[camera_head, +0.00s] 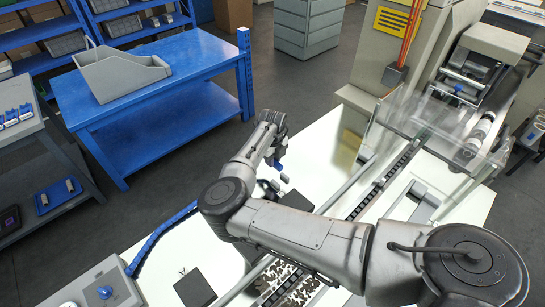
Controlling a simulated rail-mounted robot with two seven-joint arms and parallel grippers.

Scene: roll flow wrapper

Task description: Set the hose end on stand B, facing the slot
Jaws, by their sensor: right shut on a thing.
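My right gripper (277,159) points down over the white machine table, shut on the hose end, of which a small blue piece (279,166) shows at the fingertips. The blue segmented hose (160,233) rises from a grey control box and passes behind my right arm's elbow, which hides its further run. A dark block (296,201), possibly a stand, is partly hidden behind my right forearm. Another dark block (196,287) lies at the bottom. I cannot read a letter B on either, and cannot make out the slot. My left gripper is out of view.
The grey control box (100,289) stands at bottom left. A conveyor track (378,185) runs diagonally to the flow wrapper, with a clear guard (425,125) at its far end. A blue table (205,58) with a grey bin (118,70) stands behind.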

